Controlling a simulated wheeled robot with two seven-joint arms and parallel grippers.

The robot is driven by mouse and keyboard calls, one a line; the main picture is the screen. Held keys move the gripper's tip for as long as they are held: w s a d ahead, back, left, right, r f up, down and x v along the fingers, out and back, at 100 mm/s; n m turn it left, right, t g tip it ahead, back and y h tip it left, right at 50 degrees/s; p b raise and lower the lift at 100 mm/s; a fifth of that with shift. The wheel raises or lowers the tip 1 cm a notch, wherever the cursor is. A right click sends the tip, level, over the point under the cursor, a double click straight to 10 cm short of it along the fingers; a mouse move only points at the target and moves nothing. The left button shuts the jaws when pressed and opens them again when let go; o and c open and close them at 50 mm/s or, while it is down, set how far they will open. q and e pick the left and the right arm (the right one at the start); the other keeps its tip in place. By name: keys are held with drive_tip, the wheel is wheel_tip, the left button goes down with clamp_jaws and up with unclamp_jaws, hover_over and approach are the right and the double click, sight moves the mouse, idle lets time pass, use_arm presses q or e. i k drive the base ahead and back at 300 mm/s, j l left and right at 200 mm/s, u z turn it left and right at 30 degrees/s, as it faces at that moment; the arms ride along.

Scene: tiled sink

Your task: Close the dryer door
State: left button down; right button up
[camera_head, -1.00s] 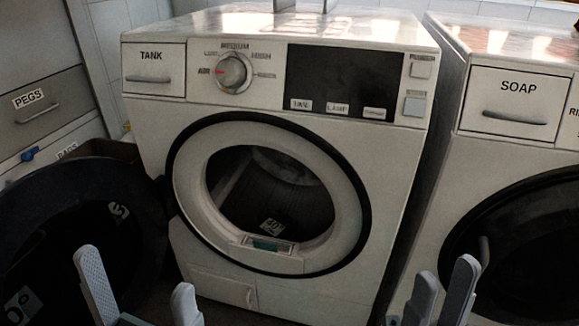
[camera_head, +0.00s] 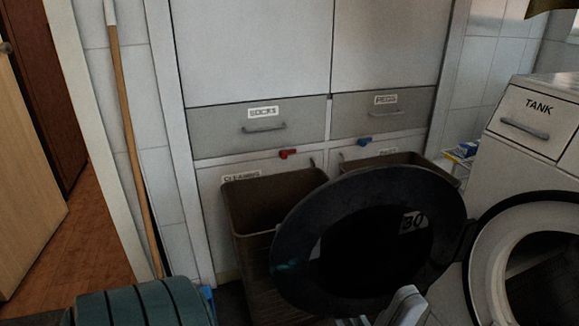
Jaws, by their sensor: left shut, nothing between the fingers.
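The dryer door (camera_head: 300,243), a dark round lid, stands swung open to the left of the dryer, reaching in front of a brown bin. The white dryer (camera_head: 535,168) is at the right edge, cut off by the frame. Its round opening (camera_head: 488,262) is uncovered and partly in view. My left gripper (camera_head: 405,303) shows at the bottom edge, just below the door's lower right part. It is shut and empty; most of it is cut off, and I cannot tell whether it touches the door. My right gripper is out of view.
A brown bin (camera_head: 262,205) stands behind the door, beside another bin (camera_head: 412,160). Drawers (camera_head: 228,125) are above them. A green ribbed object (camera_head: 140,305) is at the bottom left. A wooden pole (camera_head: 130,140) leans on the wall, and brown floor (camera_head: 80,240) shows at the far left.

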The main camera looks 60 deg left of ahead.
sight(345, 251)
drive_tip(key=k+j, duration=0.2)
drive_tip(key=j, duration=0.15)
drive_tip(key=k+j, duration=0.2)
drive_tip(key=j, duration=0.2)
drive_tip(key=k+j+u, duration=0.1)
drive_tip(key=j, duration=0.25)
drive_tip(key=k+j, duration=0.25)
drive_tip(key=j, duration=0.15)
